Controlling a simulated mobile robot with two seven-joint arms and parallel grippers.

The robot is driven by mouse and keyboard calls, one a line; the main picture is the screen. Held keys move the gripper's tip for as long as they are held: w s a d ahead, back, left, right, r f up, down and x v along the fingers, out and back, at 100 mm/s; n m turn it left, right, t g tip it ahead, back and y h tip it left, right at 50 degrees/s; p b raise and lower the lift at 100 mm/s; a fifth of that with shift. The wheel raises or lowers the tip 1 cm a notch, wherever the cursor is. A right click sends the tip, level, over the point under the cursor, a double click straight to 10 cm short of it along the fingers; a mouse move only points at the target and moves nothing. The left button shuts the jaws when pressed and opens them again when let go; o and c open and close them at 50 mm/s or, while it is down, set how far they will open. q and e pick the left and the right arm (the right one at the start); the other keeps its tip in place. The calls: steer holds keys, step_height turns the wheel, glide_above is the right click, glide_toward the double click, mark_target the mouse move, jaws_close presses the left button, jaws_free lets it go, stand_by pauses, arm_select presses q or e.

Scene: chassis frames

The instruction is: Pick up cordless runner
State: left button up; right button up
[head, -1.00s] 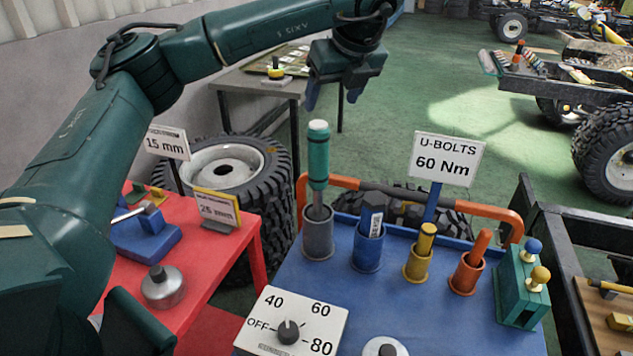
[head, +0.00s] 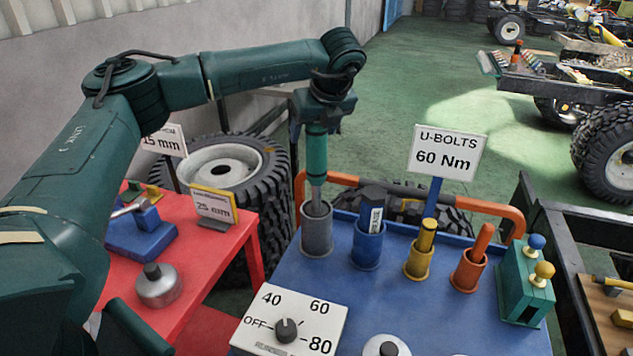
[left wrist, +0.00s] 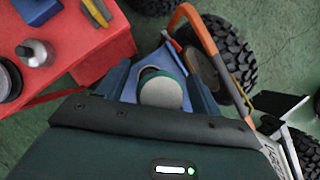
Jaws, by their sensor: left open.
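A tall green tool with a grey shaft (head: 317,160), which I take to be the cordless runner, stands upright in a grey cup (head: 317,235) on the blue cart top (head: 330,275). My left gripper (head: 316,135) is directly above and around its upper end, pointing down and open. In the left wrist view, the tool's pale round top (left wrist: 160,92) lies between the two blue fingers of the left gripper (left wrist: 162,88). Whether the fingers touch it I cannot tell. The gripper hides the tool's top in the head view. My right gripper is not in view.
Beside the grey cup, a blue cup (head: 367,250), a yellow cup (head: 418,263) and an orange cup (head: 467,272) hold other tools. A U-BOLTS 60 Nm sign (head: 447,151) stands behind them. An orange rail (head: 490,208) edges the cart. A red table (head: 210,260) is left.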

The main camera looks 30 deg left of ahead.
arm_select(q)
steer(key=shift+c, duration=0.4)
jaws_close()
stand_by(0.4)
steer(key=shift+r, duration=0.1)
